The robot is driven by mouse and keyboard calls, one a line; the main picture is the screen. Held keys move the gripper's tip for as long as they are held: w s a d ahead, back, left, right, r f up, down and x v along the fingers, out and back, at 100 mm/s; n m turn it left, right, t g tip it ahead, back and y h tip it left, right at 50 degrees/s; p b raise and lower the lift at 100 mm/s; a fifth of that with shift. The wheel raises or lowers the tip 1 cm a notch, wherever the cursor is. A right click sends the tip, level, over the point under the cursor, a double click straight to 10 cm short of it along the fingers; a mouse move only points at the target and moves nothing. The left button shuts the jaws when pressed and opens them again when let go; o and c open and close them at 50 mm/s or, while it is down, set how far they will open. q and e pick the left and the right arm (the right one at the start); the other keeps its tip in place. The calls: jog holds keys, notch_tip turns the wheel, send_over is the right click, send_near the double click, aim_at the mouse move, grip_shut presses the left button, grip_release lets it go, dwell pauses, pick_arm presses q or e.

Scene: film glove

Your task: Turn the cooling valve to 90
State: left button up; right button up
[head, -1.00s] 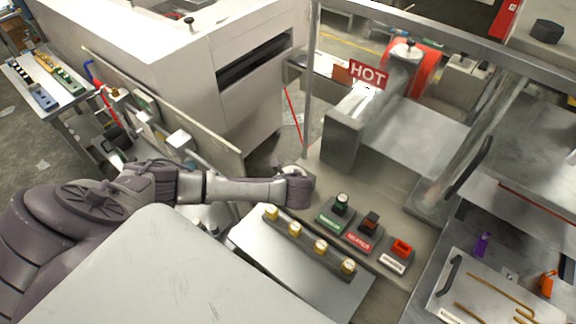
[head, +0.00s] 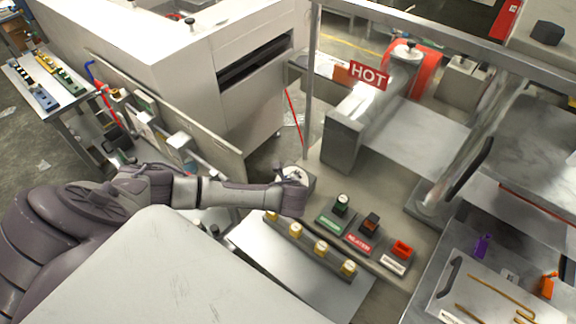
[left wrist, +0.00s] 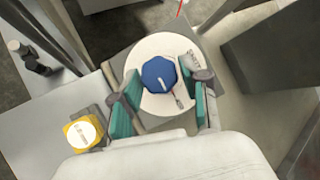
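The cooling valve is a blue knob (left wrist: 159,76) with a white pointer mark, on a round white dial (left wrist: 158,108). A small red mark and a tiny label show on the dial near the knob. My left gripper (left wrist: 160,84) is over the dial with its two teal-padded fingers on either side of the knob. The fingers are apart, and I cannot see firm contact with the knob. In the head view my left gripper (head: 293,178) hides most of the valve at the panel's left end. My right gripper is not in view.
A row of yellow-topped knobs (head: 321,248) lies just in front, with one yellow knob (left wrist: 83,133) close to my left finger. A HOT sign (head: 369,75) marks the roller machine behind.

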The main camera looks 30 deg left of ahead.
pick_arm(q)
jog(key=shift+o, duration=1)
jog(key=v, duration=1.2)
